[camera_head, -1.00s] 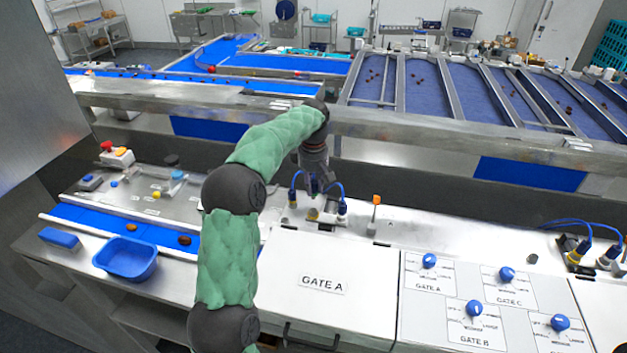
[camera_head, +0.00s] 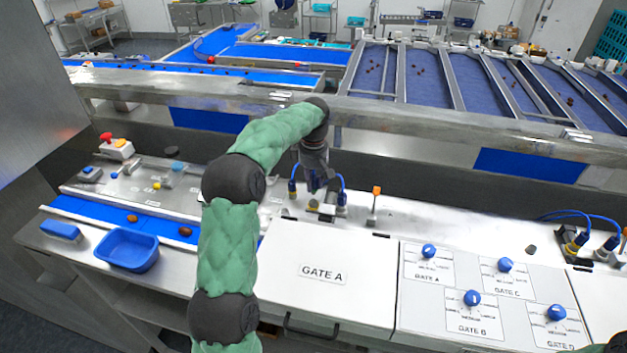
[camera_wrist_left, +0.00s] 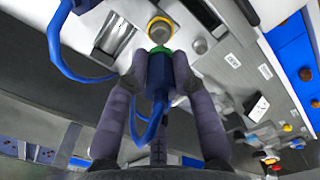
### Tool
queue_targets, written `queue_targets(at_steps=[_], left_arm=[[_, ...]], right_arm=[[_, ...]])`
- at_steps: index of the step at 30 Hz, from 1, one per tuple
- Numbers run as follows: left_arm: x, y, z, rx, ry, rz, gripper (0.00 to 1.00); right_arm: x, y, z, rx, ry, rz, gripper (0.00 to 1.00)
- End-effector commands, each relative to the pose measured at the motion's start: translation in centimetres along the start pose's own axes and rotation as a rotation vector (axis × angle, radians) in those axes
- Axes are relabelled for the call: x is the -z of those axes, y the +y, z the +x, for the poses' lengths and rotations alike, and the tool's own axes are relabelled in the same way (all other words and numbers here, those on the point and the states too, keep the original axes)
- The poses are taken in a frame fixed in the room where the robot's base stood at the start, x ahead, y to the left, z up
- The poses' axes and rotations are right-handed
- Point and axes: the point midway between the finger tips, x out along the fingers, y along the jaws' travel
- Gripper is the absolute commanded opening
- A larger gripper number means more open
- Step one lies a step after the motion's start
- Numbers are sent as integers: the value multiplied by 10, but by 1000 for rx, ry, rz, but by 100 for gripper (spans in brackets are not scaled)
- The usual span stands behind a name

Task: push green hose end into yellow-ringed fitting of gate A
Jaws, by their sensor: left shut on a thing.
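My left gripper (camera_head: 318,184) is over the metal strip behind the white gate A cover (camera_head: 350,263). In the left wrist view its fingers (camera_wrist_left: 160,80) are shut on the blue hose end with a green ring (camera_wrist_left: 160,50), with a blue hose trailing from it. The yellow-ringed fitting (camera_wrist_left: 160,28) is straight ahead of the green ring, very close. I cannot tell whether they touch. The fitting also shows in the head view (camera_head: 313,204), just below the gripper.
An orange-tipped lever (camera_head: 375,200) is to the right. A panel of blue knobs (camera_head: 472,298) lies at front right. A blue tub (camera_head: 127,252) is at left.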

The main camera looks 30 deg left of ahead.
Motion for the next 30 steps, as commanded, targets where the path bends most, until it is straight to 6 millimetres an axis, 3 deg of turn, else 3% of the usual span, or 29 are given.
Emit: queue_targets(at_steps=[30], left_arm=[[1,0,15,-2,1,-1,0]], right_arm=[[0,3,8,0,0,0,50]])
